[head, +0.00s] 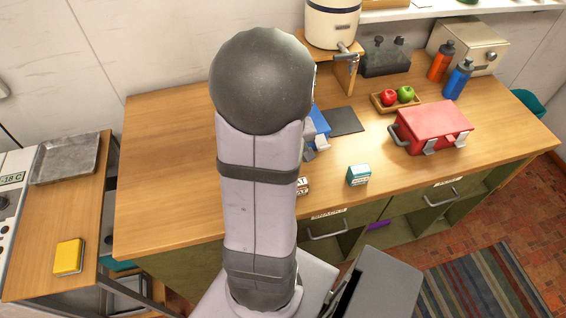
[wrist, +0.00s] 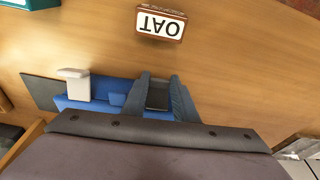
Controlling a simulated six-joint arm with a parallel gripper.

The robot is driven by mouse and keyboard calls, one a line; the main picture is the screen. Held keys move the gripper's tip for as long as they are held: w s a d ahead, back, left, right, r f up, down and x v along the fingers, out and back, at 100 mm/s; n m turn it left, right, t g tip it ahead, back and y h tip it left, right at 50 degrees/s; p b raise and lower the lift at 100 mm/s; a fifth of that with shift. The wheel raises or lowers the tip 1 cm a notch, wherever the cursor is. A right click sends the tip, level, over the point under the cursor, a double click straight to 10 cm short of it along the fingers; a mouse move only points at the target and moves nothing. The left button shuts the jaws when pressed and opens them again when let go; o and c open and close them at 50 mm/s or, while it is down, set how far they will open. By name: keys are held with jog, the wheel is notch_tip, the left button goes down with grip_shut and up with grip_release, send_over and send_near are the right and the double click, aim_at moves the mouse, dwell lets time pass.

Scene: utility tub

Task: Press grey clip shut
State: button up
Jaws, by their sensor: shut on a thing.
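The blue tub (wrist: 108,101) stands on the wooden counter, largely behind my arm in the head view, where a blue part (head: 319,120) shows. A pale clip (wrist: 73,76) sticks out from the tub's side at the left of the wrist view. My gripper (wrist: 164,90) is at the same side of the tub, further right. Its two blue-grey fingers are closed around a dark grey piece (wrist: 157,97), which looks like the grey clip. The wrist housing hides most of the tub, and whether this clip lies flat cannot be told.
An OAT box (wrist: 161,22) stands in front of the tub. A teal-and-white box (head: 358,175) is near the counter's front edge. A dark mat (head: 346,121) lies beside the tub. A red case (head: 433,124) and a fruit tray (head: 376,101) are further right.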

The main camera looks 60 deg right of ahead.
jog(key=shift+d+f+t+h+b, duration=0.15)
jog(key=shift+f+t+h+b, duration=0.6)
jog(key=shift+b, duration=2.2)
jog(key=shift+r+t+b, duration=0.15)
jog(key=shift+t+b, duration=0.1)
jog(key=shift+b, duration=0.65)
jog(key=shift+w+r, duration=0.1)
jog(key=shift+r, duration=0.15)
jog(key=o, duration=1.1)
jog(key=shift+c, duration=0.2)
jog(key=shift+r, duration=0.1)
jog(key=v, duration=0.7)
jog(key=shift+p, duration=0.35)
